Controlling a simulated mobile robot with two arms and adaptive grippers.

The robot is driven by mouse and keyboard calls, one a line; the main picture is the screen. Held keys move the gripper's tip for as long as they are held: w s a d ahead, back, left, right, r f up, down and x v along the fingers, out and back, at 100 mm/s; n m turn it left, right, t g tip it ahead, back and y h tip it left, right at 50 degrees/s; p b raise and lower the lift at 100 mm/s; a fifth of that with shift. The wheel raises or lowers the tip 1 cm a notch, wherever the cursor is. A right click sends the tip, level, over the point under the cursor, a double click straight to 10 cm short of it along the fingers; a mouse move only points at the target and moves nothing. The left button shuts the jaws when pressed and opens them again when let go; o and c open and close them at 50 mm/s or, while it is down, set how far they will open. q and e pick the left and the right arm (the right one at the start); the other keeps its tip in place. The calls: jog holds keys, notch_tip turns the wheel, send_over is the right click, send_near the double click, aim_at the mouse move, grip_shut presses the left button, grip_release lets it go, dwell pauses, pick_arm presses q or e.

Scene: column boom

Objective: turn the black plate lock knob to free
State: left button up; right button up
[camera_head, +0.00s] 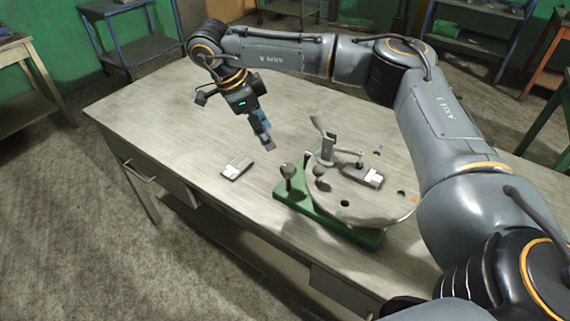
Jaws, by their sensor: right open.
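A round grey plate (375,206) sits on a green base (325,222) on the workbench. A dark knob on a short stem (288,171) stands at the base's left corner, beside the plate. A second dark knob (320,172) stands close to its right, at the plate's edge. I cannot tell which is the black plate lock knob, or how either is turned. My right gripper (266,138) is open and empty above the bench, up and left of both knobs and apart from them. My left gripper is not in view.
A lever clamp (328,148) rises from the plate beside a dark and light block (366,176). A similar block (237,167) lies on the workbench (165,125) left of the fixture. The bench's left part is clear. Shelves and other tables stand behind.

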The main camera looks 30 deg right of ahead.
aim_at(287, 167)
jog(key=p+x, duration=0.3)
jog(key=x, duration=0.8)
jog(key=shift+f, duration=0.15)
jog(key=shift+x, duration=0.8)
jog(key=shift+c, duration=0.4)
jog(key=c, duration=1.1)
